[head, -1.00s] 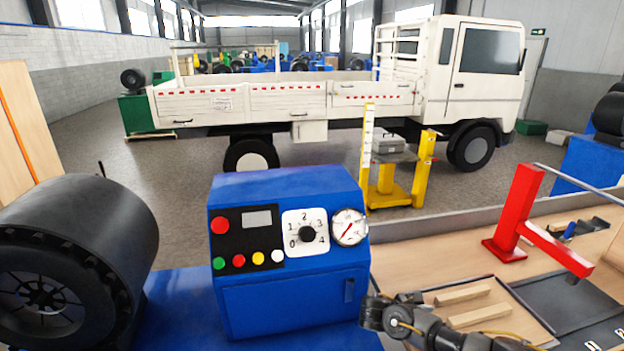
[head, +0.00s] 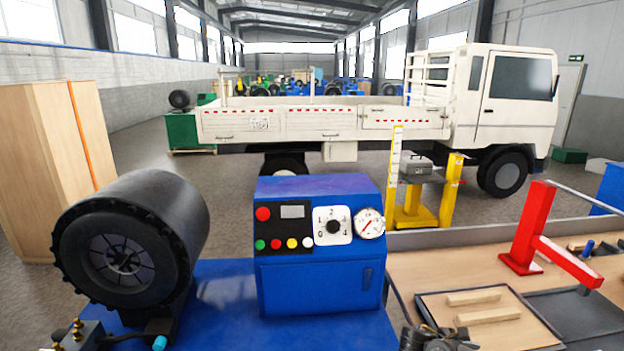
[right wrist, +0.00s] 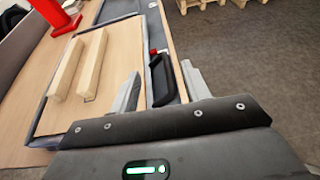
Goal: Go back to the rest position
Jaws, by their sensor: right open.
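My right gripper (right wrist: 161,70) is open in the right wrist view. Its two pale fingers stand apart above the right edge of the workbench. A black handle-like object (right wrist: 160,82) with a small red part shows between the fingers, and I cannot tell how far below them it lies. In the head view only a dark part of my right arm (head: 437,340) shows at the bottom edge, in front of the workbench (head: 420,268). My left gripper is in neither current view.
The blue control box (head: 320,285) with its gauge and the black crimper drum (head: 125,250) stand at the left and centre. A tray (head: 427,303) with two wooden strips and a red stand (head: 527,235) are on the workbench. A white truck (head: 335,120) stands behind.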

